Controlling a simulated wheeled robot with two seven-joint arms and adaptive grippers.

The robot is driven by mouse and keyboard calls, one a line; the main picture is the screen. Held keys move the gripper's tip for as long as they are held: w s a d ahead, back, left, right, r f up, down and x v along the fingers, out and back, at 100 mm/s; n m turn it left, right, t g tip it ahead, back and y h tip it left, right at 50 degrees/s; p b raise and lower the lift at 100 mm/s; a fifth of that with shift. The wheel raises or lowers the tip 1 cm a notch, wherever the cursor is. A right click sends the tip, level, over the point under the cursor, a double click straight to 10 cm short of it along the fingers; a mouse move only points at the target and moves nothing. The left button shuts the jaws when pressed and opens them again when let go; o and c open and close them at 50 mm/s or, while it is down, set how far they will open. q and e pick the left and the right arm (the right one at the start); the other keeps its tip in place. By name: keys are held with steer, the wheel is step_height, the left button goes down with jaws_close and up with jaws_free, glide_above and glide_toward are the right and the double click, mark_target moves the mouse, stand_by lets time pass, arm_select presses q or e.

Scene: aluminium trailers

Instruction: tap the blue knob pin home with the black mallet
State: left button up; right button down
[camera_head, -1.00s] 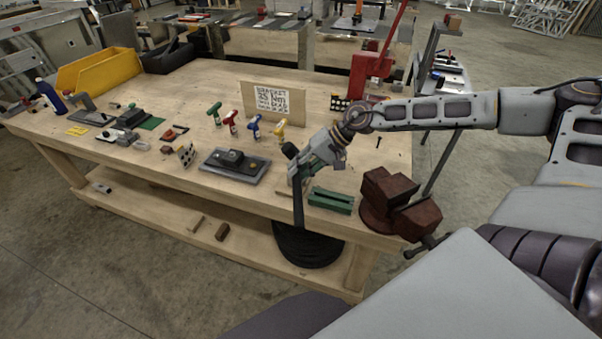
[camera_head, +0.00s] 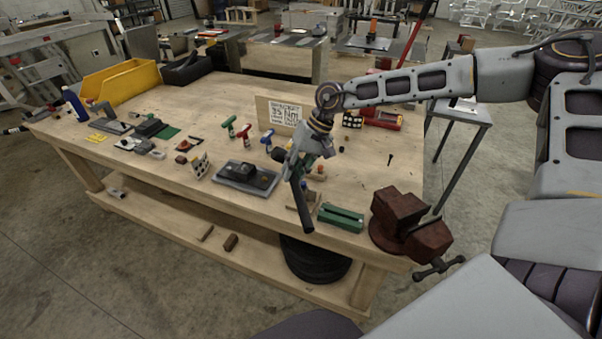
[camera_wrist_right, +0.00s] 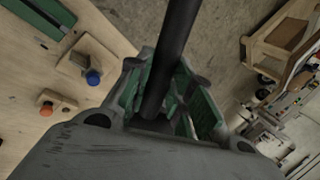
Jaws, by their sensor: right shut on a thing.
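My right gripper (camera_head: 303,158) is above the front part of the wooden bench, shut on the black mallet (camera_head: 301,205). The mallet's dark shaft slants down from the jaws and also shows in the right wrist view (camera_wrist_right: 173,50). Its far end is cut off there. The blue knob pin (camera_wrist_right: 93,77) stands in a small wooden block (camera_wrist_right: 76,62), to the left of the jaws in the wrist view. The shaft and the pin look apart there. In the head view the pin (camera_head: 304,184) is small, close beside the shaft. My left gripper is not in view.
A green block (camera_head: 341,217) and a red-brown vise (camera_head: 410,222) are right of the mallet. A dark plate (camera_head: 246,178) lies left. An orange knob (camera_wrist_right: 46,108) is near the pin. A sign (camera_head: 283,115) and several coloured-handled tools stand behind.

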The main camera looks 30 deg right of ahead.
mark_target(294, 179)
steer(key=shift+s+a+r+m+h, duration=0.35)
steer(key=shift+a+r+h, duration=0.25)
steer(key=shift+a+r, duration=0.1)
steer(key=shift+s+r+m+h, duration=0.45)
steer(key=shift+s+h, duration=0.15)
steer(key=shift+s, duration=0.05)
steer(key=shift+s+d+r+m+h, duration=0.1)
steer(key=shift+s+d+m+h, duration=0.1)
steer(key=shift+s, duration=0.1)
steer(key=shift+s+d+r+m+h, duration=0.1)
steer(key=shift+s+m, duration=0.1)
steer(key=shift+s, duration=0.1)
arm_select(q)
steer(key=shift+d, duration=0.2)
arm_select(e)
steer(key=s+d+m+g+h, duration=0.2)
steer(key=s+d+m+h, duration=0.1)
steer(key=s, duration=0.4)
steer(key=shift+s+d+r+m+g, duration=0.2)
steer(key=shift+r+m+g, duration=0.1)
steer(key=shift+m, duration=0.6)
steer(key=shift+h, duration=0.3)
